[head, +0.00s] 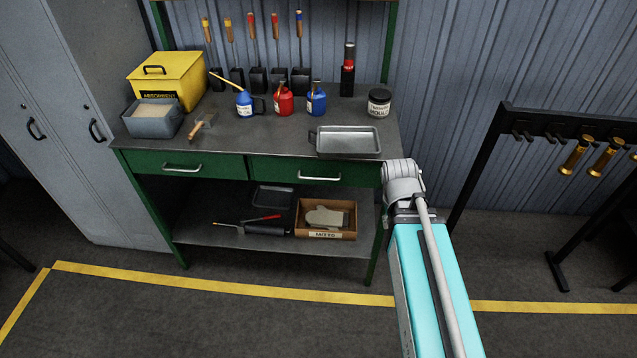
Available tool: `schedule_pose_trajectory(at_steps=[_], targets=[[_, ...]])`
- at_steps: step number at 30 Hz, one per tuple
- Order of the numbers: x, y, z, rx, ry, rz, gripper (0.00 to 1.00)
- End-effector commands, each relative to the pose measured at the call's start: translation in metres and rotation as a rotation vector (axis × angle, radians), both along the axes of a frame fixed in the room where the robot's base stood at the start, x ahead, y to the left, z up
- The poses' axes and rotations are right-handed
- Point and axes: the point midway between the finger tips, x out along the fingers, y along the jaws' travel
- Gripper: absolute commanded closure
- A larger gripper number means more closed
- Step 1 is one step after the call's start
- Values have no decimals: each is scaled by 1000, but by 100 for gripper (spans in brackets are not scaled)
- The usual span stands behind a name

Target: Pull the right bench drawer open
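The right bench drawer (316,171) is a green front under the dark bench top, and it looks shut. Its silver bar handle (320,177) faces me and is bare. My arm rises at the right front, with its grey joint beside the bench's right end. My gripper is not visible, so I cannot tell its state or how far it is from the handle.
The left drawer (190,166) also looks shut. A grey tray (348,155) sits on the bench top above the right drawer. The lower shelf (215,234) holds a mitts box (354,222) and tools. The floor in front, crossed by a yellow line (225,285), is clear.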

Motion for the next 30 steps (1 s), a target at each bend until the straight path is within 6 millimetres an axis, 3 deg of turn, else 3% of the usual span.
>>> schedule_pose_trajectory(at_steps=[1, 6, 14, 24, 30], targets=[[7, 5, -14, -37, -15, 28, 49], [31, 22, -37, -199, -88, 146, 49], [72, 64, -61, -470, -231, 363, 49], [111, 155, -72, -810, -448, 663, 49], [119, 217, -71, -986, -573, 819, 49]])
